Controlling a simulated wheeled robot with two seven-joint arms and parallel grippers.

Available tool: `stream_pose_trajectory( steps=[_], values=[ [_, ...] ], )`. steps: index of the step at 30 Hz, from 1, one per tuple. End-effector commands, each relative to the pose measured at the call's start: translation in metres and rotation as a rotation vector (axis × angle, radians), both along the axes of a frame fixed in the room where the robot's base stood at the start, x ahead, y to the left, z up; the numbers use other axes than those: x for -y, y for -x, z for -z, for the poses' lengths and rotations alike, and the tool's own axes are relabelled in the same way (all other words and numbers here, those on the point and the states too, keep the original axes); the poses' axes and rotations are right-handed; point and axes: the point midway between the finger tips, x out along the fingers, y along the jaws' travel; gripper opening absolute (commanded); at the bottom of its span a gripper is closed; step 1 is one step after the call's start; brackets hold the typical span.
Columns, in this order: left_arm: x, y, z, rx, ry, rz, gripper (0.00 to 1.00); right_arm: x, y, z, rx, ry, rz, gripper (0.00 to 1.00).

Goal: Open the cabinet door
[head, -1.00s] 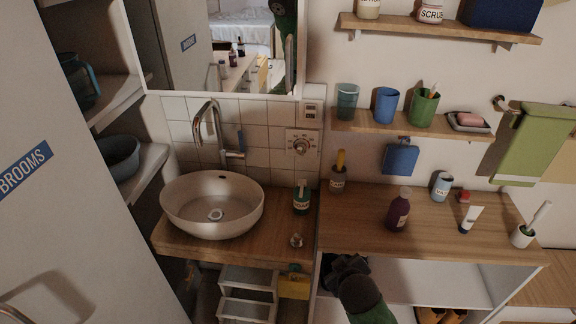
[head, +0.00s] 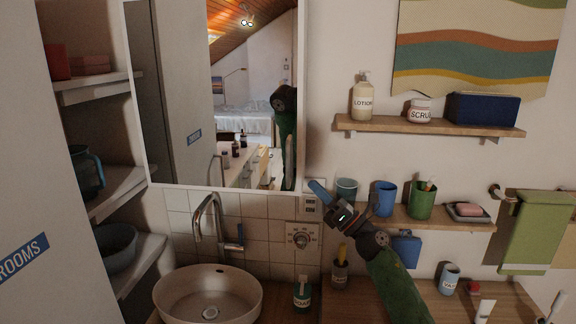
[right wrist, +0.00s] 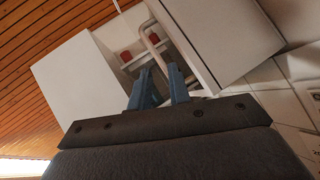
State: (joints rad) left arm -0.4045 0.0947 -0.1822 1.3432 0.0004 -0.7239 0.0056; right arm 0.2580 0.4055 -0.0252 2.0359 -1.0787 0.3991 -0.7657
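The mirror-fronted cabinet (head: 190,95) hangs on the wall above the sink, and its door looks shut. A slim upright bar, likely its handle (head: 289,162), shows near the mirror's lower right edge. My right gripper (head: 320,188) is raised just right of and below that edge, with blue fingers pointing up and left. My left gripper is not in view.
A round sink (head: 208,295) and a faucet (head: 208,225) are below the cabinet. A wall shelf (head: 455,217) with cups is close right of my gripper. The brooms door (head: 70,150) and open shelves (head: 120,195) are at left.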

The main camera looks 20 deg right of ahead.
Motion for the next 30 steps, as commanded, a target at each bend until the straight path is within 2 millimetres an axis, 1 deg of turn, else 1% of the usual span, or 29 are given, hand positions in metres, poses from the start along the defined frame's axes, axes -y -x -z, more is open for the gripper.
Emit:
stream_pose_trajectory(
  steps=[1, 3, 6, 9, 16, 22, 30],
  values=[
    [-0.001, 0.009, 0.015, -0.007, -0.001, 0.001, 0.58, -0.001, -0.005, -0.011, 0.048, 0.092, -0.002, 0.19],
    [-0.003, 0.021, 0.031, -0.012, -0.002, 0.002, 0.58, -0.004, -0.01, -0.019, 0.103, 0.209, -0.008, 0.19],
    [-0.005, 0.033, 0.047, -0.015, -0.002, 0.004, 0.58, -0.005, -0.015, -0.025, 0.156, 0.332, -0.013, 0.19],
    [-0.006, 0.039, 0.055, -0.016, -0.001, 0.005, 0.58, -0.005, -0.018, -0.027, 0.183, 0.398, -0.016, 0.19],
    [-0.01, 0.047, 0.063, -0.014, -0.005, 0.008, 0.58, -0.011, -0.022, -0.032, 0.194, 0.428, -0.019, 0.19],
    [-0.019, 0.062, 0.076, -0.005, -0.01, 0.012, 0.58, -0.026, -0.032, -0.041, 0.193, 0.424, -0.02, 0.19],
    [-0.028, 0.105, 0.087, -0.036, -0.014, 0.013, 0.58, -0.05, -0.048, -0.053, 0.191, 0.424, -0.02, 0.19]
  ],
)
